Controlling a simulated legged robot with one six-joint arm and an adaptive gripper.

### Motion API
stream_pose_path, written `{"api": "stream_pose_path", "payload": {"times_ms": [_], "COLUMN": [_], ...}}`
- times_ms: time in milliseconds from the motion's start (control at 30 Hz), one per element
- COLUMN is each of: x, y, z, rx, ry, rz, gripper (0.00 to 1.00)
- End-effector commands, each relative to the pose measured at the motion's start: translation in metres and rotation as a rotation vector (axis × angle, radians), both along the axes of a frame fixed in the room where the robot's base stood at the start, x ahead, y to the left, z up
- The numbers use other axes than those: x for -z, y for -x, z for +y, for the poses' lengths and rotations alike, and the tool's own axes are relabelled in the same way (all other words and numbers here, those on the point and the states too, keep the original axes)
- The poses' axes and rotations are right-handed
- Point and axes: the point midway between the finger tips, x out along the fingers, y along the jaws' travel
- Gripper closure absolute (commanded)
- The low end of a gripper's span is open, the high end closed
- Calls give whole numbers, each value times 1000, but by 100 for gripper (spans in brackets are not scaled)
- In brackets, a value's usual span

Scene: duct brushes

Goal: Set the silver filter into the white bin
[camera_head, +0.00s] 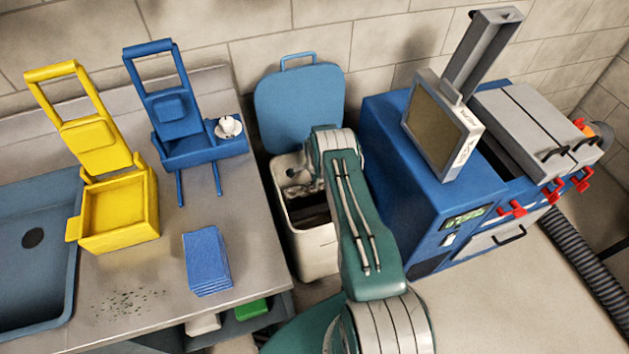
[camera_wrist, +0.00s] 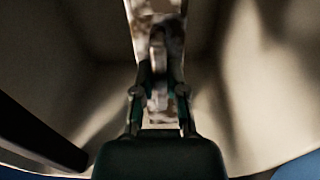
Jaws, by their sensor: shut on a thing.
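The white bin (camera_head: 316,254) stands on the floor between the counter and the blue machine. Its blue lid (camera_head: 300,105) is raised at the back. My arm reaches over the bin, and its end is hidden behind my own links in the head view. In the wrist view my gripper (camera_wrist: 159,75) is shut on a narrow, pale, mottled piece, which I take for the silver filter (camera_wrist: 157,98). Pale bin walls (camera_wrist: 70,85) surround it there, so the gripper is inside or just over the bin mouth. A whitish speckled patch shows at the bin's opening in the head view.
A counter (camera_head: 255,265) at left holds a yellow dustpan-like holder (camera_head: 120,220), a blue one (camera_head: 190,150) with a small white item, and blue folded cloths (camera_head: 206,262). The blue machine (camera_head: 425,195) with a screen stands close right of the bin.

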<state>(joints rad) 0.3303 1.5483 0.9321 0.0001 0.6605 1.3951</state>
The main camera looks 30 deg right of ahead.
Motion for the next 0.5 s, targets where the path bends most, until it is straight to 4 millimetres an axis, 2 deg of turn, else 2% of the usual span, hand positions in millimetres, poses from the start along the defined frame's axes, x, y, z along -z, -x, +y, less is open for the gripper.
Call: {"api": "stream_pose_path", "payload": {"times_ms": [333,367,400,433,500], "x": [-1,-1,-1,-1,0], "y": [-1,-1,-1,-1,-1], "z": [0,0,0,0,0], "rx": [0,0,0,0,0], "ry": [0,0,0,0,0], "rz": [-1,-1,-1,-1,-1], "gripper": [100,70,52,43,43]}}
